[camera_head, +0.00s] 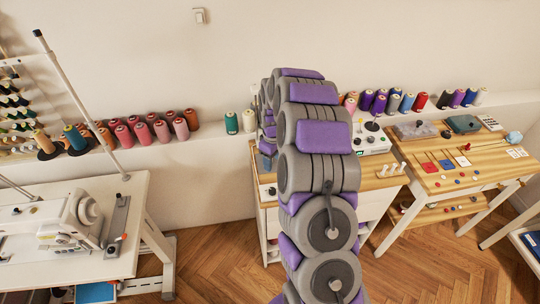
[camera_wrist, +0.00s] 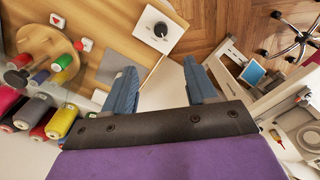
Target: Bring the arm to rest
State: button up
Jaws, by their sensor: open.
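My arm (camera_head: 318,180) rises through the middle of the head view as a chain of grey and purple links and reaches forward over the small wooden-topped cabinet. In the wrist view my gripper (camera_wrist: 160,66) shows two blue-grey fingers spread apart, with nothing held between them. Beyond the fingers lie the wooden top, a white box with a black dial (camera_wrist: 160,29) and the floor. In the head view the arm's own links mostly hide the gripper.
A sewing machine (camera_head: 72,222) stands on a white table at left. A wooden table (camera_head: 450,181) with small coloured pieces is at right. Thread spools (camera_head: 152,128) line the wall ledge. Herringbone floor (camera_head: 215,262) is open between the tables.

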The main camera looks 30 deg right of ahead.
jog(key=s+a+r+m+b, duration=0.2)
jog(key=s+a+r, duration=1.15)
jog(key=s, duration=0.35)
jog(key=s+a+r+m+g, duration=0.1)
jog(key=s, duration=1)
jog(key=s+a+r+m+b, duration=0.1)
jog(key=s+a+m, duration=0.1)
jog(key=s, duration=1)
jog(key=shift+a+r+m+g, duration=0.2)
jog(key=shift+m+g, duration=0.1)
jog(key=shift+g, duration=0.1)
